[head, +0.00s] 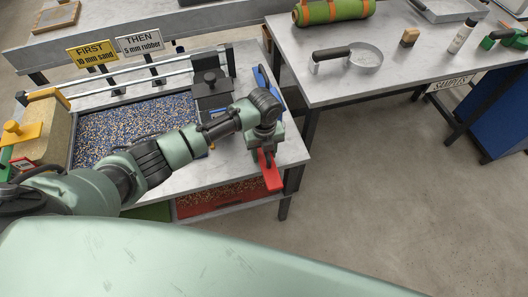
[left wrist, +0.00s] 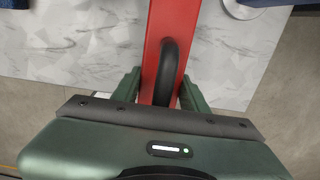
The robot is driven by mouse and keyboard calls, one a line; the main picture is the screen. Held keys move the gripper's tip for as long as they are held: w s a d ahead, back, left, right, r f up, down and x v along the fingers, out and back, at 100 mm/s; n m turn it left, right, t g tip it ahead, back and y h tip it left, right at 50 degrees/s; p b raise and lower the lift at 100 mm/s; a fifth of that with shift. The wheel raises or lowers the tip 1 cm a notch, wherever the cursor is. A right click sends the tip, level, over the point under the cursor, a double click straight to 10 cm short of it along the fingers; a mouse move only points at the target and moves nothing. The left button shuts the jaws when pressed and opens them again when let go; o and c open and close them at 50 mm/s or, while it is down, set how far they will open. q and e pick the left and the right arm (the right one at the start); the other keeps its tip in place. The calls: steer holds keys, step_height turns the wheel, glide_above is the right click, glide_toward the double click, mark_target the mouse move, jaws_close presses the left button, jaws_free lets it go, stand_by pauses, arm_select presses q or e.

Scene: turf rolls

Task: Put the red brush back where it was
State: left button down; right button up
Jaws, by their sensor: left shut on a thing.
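The red brush (head: 271,176) is a long flat red body at the right front corner of the near table (head: 225,165). My left gripper (head: 266,157) points down at it and is shut on it. In the left wrist view, the red brush (left wrist: 180,22) runs up between the two green fingers of the left gripper (left wrist: 162,90), with a dark curved handle on it. The bristles are hidden. I cannot tell whether the brush touches the tabletop. My right gripper is not in view.
A tray of blue and tan granules (head: 130,125) fills the near table's middle, with rails and a black carriage (head: 212,88). Signs (head: 92,53) stand behind. A red bin (head: 215,199) sits below. A second table (head: 400,75) holds a ring-shaped pan (head: 364,57) and a green roll (head: 333,11).

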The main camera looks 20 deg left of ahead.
arm_select(q)
steer(key=c, duration=0.8)
jaws_free()
steer(key=shift+f, duration=0.1)
steer(key=shift+o, duration=0.2)
step_height(320, 180, up, 12)
steer(key=shift+r+b, duration=0.2)
steer(key=shift+b, duration=0.3)
steer(key=shift+f, duration=0.1)
